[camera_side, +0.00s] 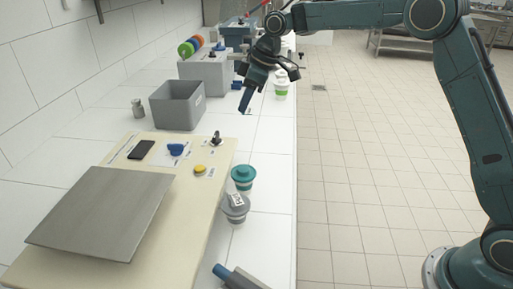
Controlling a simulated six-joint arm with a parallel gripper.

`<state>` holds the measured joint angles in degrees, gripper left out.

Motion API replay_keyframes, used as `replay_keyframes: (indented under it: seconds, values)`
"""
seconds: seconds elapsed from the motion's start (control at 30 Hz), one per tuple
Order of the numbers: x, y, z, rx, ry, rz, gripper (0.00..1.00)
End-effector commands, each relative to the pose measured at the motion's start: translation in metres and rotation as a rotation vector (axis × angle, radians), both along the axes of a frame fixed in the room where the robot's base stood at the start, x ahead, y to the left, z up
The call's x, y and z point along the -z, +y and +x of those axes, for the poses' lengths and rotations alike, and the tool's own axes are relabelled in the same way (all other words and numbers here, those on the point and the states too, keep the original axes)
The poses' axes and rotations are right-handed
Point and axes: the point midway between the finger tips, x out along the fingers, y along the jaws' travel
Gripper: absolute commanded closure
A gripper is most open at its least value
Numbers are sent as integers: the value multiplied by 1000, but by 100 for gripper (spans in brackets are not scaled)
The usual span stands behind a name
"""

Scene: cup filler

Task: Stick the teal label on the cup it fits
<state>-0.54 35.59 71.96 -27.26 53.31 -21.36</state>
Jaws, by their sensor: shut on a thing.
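My gripper (246,103) hangs above the white counter, to the right of the grey bin. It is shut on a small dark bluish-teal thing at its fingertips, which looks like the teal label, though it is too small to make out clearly. A cup with a teal lid (243,173) stands at the right edge of the beige board. A cup with a grey lid (236,201) stands just in front of it, with a white printed tag on top. A white cup with a green band (281,90) stands farther back, to the right of my gripper.
An empty-looking grey bin (177,112) stands behind the beige board (190,212). A grey plate (100,212), a black phone-like slab (141,150), a blue object (176,149) and a yellow button (200,169) are on the board. Colored rolls (190,47) stand at the back.

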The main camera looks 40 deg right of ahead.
Motion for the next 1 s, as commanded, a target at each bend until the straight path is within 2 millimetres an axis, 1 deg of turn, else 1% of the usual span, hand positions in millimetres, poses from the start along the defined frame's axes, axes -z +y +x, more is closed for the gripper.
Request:
replay_keyframes:
  seconds: [0.17, 0.4, 0.5, 0.67, 1.0]
  values:
    - [12, 18, -16, -120, 5, -5, 100]
    - [35, 51, -49, -359, 5, -5, 100]
    - [41, 60, -61, -435, 3, -3, 100]
    - [45, 67, -69, -494, -1, 1, 100]
    - [49, 68, -70, -497, 0, 1, 100]
